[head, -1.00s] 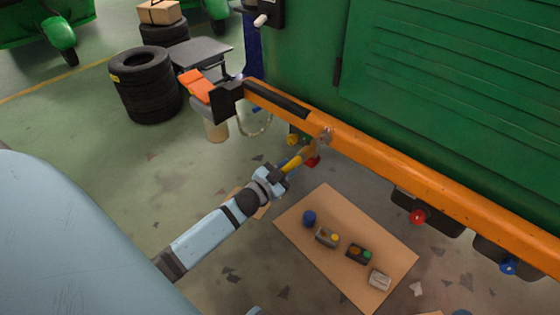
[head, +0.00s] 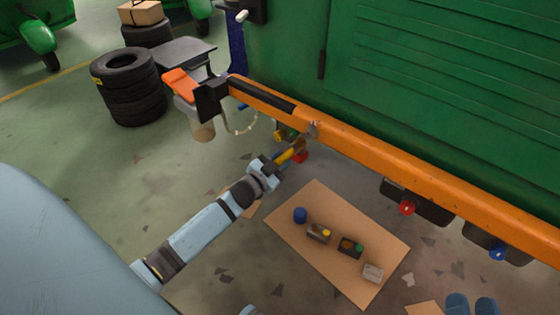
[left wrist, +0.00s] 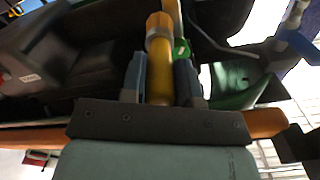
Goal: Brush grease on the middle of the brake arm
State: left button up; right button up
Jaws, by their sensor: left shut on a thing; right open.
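My left gripper (head: 275,164) is shut on a brush with a yellow handle (head: 290,154), below the orange beam (head: 390,159). In the left wrist view the yellow handle (left wrist: 159,70) stands between the two fingers of the left gripper (left wrist: 160,80). The brush's tip points up toward a small grey fitting (head: 312,129) on the beam; I cannot tell whether it touches. Yellow and green parts (head: 280,134) and a red part (head: 300,156) sit near the brush under the beam. I cannot single out the brake arm.
A cardboard sheet (head: 290,237) on the floor holds a blue cap (head: 300,215) and several small parts. Stacked tyres (head: 128,88) stand at the left. The green vehicle body (head: 430,85) rises behind the beam.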

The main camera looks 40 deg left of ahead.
pick_arm(q)
jog(key=shift+w, duration=1)
jog(key=shift+d+p, duration=0.1)
jog(key=shift+p, duration=1.15)
dwell(0.3)
jog(key=s+p, duration=0.3)
jog(key=s, duration=0.3)
jog(key=shift+a, duration=0.25)
